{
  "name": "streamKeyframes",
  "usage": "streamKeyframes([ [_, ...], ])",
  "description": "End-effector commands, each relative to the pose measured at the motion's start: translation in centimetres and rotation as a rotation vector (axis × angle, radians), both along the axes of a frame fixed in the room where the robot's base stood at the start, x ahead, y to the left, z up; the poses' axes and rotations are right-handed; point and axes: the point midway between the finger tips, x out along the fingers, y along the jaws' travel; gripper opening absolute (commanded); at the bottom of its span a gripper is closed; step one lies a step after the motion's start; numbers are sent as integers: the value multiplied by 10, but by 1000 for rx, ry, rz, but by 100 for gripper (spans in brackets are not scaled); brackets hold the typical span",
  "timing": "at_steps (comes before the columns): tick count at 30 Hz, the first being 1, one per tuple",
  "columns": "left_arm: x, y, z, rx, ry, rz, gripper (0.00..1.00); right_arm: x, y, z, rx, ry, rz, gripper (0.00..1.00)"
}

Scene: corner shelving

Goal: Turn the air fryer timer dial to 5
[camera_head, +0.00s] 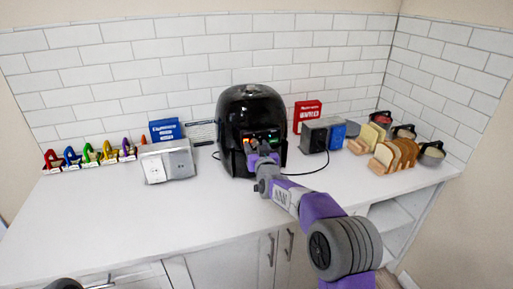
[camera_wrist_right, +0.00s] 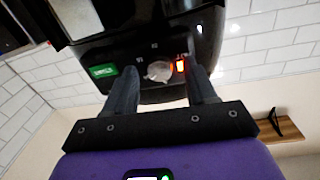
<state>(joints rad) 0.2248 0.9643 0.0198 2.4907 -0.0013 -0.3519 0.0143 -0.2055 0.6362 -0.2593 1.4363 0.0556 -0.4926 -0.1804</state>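The black air fryer (camera_head: 251,108) stands upright on the white counter against the tiled wall. My right gripper (camera_head: 262,148) is at its front panel and covers part of it in the head view. In the right wrist view the pale timer dial (camera_wrist_right: 160,71) shows on the dark panel, between a green display (camera_wrist_right: 103,71) and an orange-red light (camera_wrist_right: 181,63). The two fingers of my right gripper (camera_wrist_right: 163,76) are apart, one on each side of the dial. I cannot tell whether they touch it. The dial's markings are too small to read.
A grey outlet box (camera_head: 167,162) and a blue box (camera_head: 165,130) stand left of the fryer. A toaster (camera_head: 322,134), a red box (camera_head: 307,113) and a bread rack (camera_head: 384,163) stand to the right. The counter's front left (camera_head: 110,225) is clear.

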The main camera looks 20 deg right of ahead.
Motion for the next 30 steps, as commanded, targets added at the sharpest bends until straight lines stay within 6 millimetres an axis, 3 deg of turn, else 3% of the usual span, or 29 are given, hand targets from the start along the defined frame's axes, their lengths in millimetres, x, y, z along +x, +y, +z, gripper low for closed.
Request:
streamKeyframes([
  [1,0,0,0,0,0,0,0,0,0,0,0,0,0,50],
  [11,0,0,0,0,0,0,0,0,0,0,0,-1,0,0],
  [20,0,0,-2,0,0,0,0,0,0,0,-40,-2,-1,0],
  [30,0,0,-11,0,0,0,0,0,0,-1,-263,-11,0,0],
])
